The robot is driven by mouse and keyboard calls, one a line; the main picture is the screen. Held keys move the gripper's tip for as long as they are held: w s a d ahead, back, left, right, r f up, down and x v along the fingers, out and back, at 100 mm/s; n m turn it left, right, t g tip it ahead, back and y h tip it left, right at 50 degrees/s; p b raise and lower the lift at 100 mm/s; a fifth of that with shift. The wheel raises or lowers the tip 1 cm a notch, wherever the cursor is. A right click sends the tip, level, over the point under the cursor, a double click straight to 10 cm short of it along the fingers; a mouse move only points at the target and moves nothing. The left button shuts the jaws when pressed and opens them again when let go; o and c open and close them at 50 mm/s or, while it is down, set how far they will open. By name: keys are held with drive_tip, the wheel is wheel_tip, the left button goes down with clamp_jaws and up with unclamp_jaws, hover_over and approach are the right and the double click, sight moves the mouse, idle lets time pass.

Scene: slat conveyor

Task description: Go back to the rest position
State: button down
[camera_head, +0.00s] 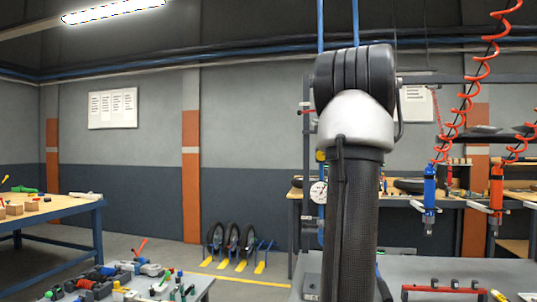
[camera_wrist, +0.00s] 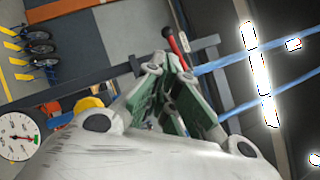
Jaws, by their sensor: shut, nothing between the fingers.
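My gripper (camera_wrist: 169,66) shows in the wrist view, with grey knuckles and green-lined fingers. It is shut and empty, held up in the air and tilted, with the room appearing rotated behind it. In the head view my arm stands upright right of centre, and the gripper itself cannot be seen there. A red-handled tool (camera_wrist: 171,40) appears behind the fingertips; I cannot tell how far off it is.
A grey table (camera_head: 425,268) with a red rack (camera_head: 443,289) is at lower right. A cluttered table (camera_head: 195,281) is at lower left and a blue-legged bench (camera_head: 62,205) at far left. Blue (camera_head: 429,200) and orange (camera_head: 496,190) tools hang on red coiled hoses at right. A gauge (camera_wrist: 18,138) is near my wrist.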

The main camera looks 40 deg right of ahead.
drive_tip(key=s+a+f+n+g+y, duration=0.25)
drive_tip(key=a+f, duration=0.25)
drive_tip(key=f, duration=0.3)
drive_tip(key=s+a+f+n+g+y, duration=0.1)
drive_tip(key=a+f+n+g+y, duration=0.3)
drive_tip(key=f, duration=0.4)
drive_tip(key=s+a+f+n+g+y, duration=0.1)
drive_tip(key=s+a+f+n, duration=0.15)
drive_tip(key=a+f, duration=0.5)
drive_tip(key=s+a+f+n+g, duration=0.5)
drive_tip(key=s+a+f+n, duration=0.1)
drive_tip(key=s+a+n, duration=0.3)
drive_tip(key=s+a+f+n+g, duration=0.5)
drive_tip(key=s+a+f+n, duration=0.15)
drive_tip(key=s+a, duration=0.3)
drive_tip(key=a+n, duration=0.1)
drive_tip(key=a+r+n+t, duration=0.1)
drive_tip(key=a+n, duration=0.1)
drive_tip(key=shift+w+a+r+t, duration=0.15)
drive_tip(key=shift+a+r+t, duration=0.2)
drive_tip(key=shift+a+r, duration=0.05)
